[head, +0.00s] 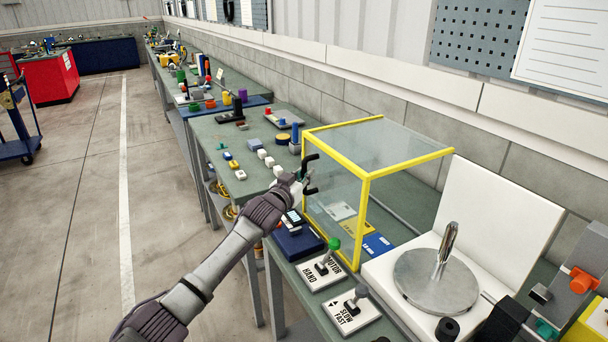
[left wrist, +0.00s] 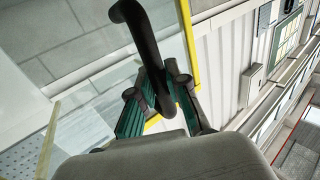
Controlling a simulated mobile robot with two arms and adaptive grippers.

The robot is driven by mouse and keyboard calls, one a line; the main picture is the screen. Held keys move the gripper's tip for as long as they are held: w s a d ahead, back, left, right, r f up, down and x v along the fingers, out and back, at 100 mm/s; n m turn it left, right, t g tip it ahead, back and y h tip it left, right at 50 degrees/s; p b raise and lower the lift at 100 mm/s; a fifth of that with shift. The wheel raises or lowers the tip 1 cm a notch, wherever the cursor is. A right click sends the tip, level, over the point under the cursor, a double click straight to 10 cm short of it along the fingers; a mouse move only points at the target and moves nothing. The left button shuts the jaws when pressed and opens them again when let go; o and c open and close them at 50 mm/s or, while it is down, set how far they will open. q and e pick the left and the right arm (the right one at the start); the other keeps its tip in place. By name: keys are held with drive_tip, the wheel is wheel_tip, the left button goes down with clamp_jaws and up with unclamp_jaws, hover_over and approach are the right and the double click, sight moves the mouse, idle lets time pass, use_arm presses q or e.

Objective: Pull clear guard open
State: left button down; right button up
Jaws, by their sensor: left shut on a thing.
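The clear guard (head: 335,185) is a see-through box with a yellow frame on the bench in the head view. It stands to the left of a white machine base (head: 390,270) with a round grey disc (head: 436,283), which looks uncovered. My left gripper (head: 303,182) is at the guard's left side, shut on its dark handle (head: 309,158). In the left wrist view the curved black handle (left wrist: 140,35) passes between the green-padded fingers of the gripper (left wrist: 160,100). A yellow frame bar (left wrist: 188,45) shows behind it. My right gripper is not in view.
Lever boxes marked HAND/MOTOR (head: 322,272) and SLOW/FAST (head: 351,309) sit at the bench's front edge. Coloured cards (head: 377,244) show through the guard. Small blocks and tools (head: 236,172) lie farther left. A block wall runs behind; the floor at left is open.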

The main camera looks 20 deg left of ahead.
use_arm(q)
drive_tip(key=c, duration=1.1)
unclamp_jaws()
drive_tip(key=shift+c, duration=0.2)
drive_tip(key=s, duration=1.2)
drive_tip(key=shift+a, duration=0.4)
